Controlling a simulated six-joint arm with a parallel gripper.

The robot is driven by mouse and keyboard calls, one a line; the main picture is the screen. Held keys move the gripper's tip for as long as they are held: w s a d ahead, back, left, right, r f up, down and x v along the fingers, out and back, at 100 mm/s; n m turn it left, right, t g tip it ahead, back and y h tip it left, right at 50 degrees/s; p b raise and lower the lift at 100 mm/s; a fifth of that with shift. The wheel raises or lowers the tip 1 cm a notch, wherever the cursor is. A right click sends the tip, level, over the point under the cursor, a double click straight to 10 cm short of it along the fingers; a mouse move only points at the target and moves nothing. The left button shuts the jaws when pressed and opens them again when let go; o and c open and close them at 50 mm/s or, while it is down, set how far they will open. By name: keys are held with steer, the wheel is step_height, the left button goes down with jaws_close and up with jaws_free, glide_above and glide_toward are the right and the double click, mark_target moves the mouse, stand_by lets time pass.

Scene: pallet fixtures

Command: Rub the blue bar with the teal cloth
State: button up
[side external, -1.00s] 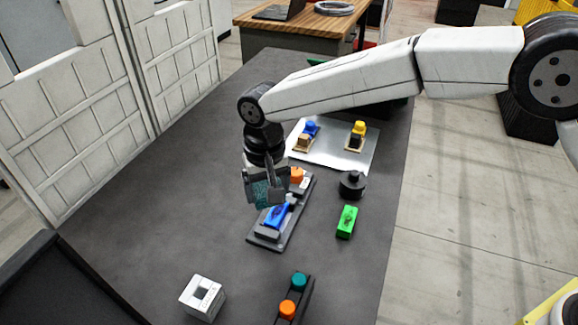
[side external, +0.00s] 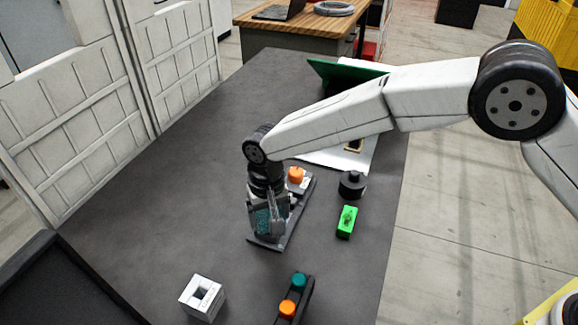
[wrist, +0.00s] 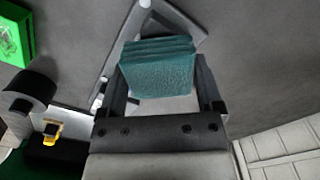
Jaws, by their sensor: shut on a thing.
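The teal cloth (side external: 261,219) is a folded, block-like pad between the fingers of my gripper (side external: 270,218). In the wrist view the cloth (wrist: 158,70) spans the gap between both fingers, and my gripper is shut on it. My gripper is low over the grey fixture (side external: 265,242). The blue bar is hidden in both current views, behind my gripper and the cloth. I cannot tell whether the cloth touches it. Part of the fixture (wrist: 184,32) shows beyond the cloth in the wrist view.
An orange block (side external: 296,174) sits at the fixture's far end. A white block (side external: 202,297) and a dark rack (side external: 306,301) with teal and orange pegs are in front.

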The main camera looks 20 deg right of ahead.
steer(key=shift+w+d+f, duration=0.25)
steer(key=shift+w+f, duration=0.05)
steer(key=shift+c, duration=0.5)
steer(key=shift+w+d, duration=2.1)
steer(key=shift+d, duration=0.1)
steer(key=shift+s+a, duration=2.5)
steer(key=shift+w+r, duration=0.1)
steer(key=shift+r, duration=4)
